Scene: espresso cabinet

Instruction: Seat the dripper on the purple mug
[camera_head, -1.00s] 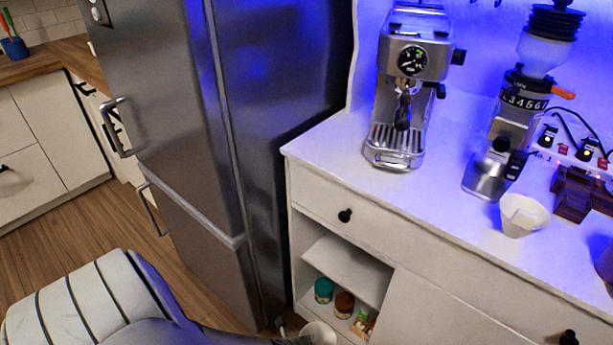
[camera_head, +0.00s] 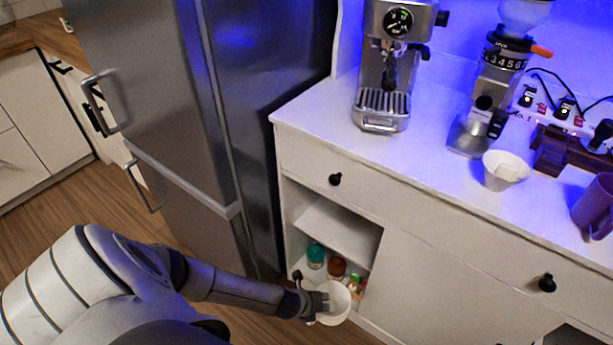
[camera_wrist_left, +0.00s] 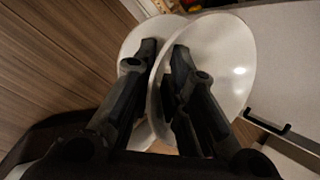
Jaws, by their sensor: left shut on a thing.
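The purple mug (camera_head: 594,207) stands on the white cabinet top at the right edge of the head view, partly cut off. My left gripper (camera_head: 318,302) is low in front of the cabinet's open shelf. It is shut on a white round piece that looks like the dripper (camera_head: 337,301). In the left wrist view my left gripper (camera_wrist_left: 162,62) has its fingers on either side of the rim of the white dripper (camera_wrist_left: 228,62). The dripper is well below and left of the mug. My right gripper is not in view.
A white cone-shaped cup or filter (camera_head: 505,172) stands on the cabinet top left of the mug. The espresso machine (camera_head: 385,75) and grinder (camera_head: 485,110) stand behind. The steel fridge (camera_head: 210,120) is at left. The front counter strip is clear.

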